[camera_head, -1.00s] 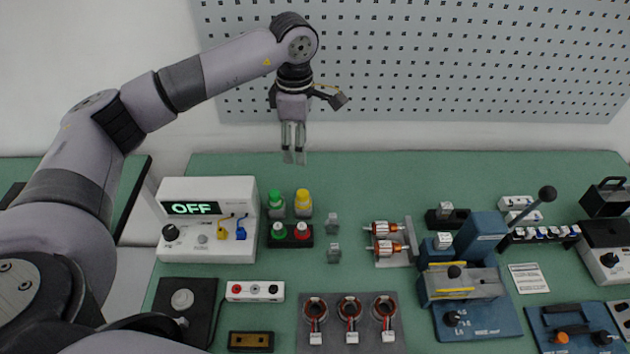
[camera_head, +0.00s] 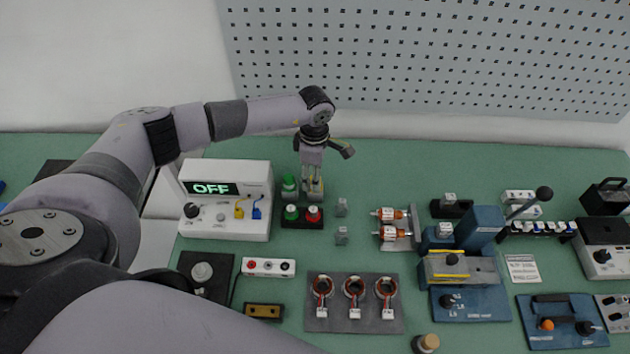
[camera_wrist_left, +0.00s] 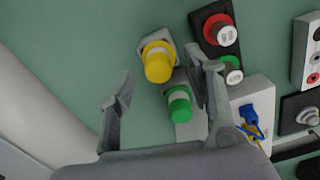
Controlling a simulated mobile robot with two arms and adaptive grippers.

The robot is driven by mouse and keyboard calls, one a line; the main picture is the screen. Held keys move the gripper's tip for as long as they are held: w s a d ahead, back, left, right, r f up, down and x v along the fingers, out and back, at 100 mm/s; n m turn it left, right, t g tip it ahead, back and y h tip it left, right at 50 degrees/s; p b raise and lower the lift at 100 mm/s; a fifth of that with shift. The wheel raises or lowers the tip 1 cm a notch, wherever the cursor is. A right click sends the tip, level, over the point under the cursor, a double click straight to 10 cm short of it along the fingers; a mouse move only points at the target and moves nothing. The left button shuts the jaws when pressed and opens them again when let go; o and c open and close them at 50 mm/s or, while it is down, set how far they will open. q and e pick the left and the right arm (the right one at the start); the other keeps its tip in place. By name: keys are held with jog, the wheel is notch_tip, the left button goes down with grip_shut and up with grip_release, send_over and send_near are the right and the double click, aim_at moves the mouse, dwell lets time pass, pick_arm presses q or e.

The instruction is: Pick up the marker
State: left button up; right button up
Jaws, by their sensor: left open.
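Two upright capped cylinders that look like markers stand side by side: a green-capped one (camera_head: 290,188) and a yellow-capped one, mostly hidden behind my gripper in the head view. In the left wrist view the yellow-capped one (camera_wrist_left: 158,62) is in line with the gap between the fingertips. There the green-capped one (camera_wrist_left: 180,102) is close to the right-hand finger. Which one is the marker I cannot tell. My left gripper (camera_head: 313,184) points down, open and empty, above the yellow-capped one. It also shows in the left wrist view (camera_wrist_left: 163,76). Contact cannot be seen.
A white box reading OFF (camera_head: 226,172) stands left of the cylinders. A black base with green and red buttons (camera_head: 302,222) is just in front of them. Small grey blocks (camera_head: 342,207) lie to the right. A perforated panel (camera_head: 430,60) rises behind the green table.

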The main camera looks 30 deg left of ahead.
pick_arm(q)
jog(key=shift+f, duration=1.4)
jog(key=shift+c, duration=0.4)
grip_shut()
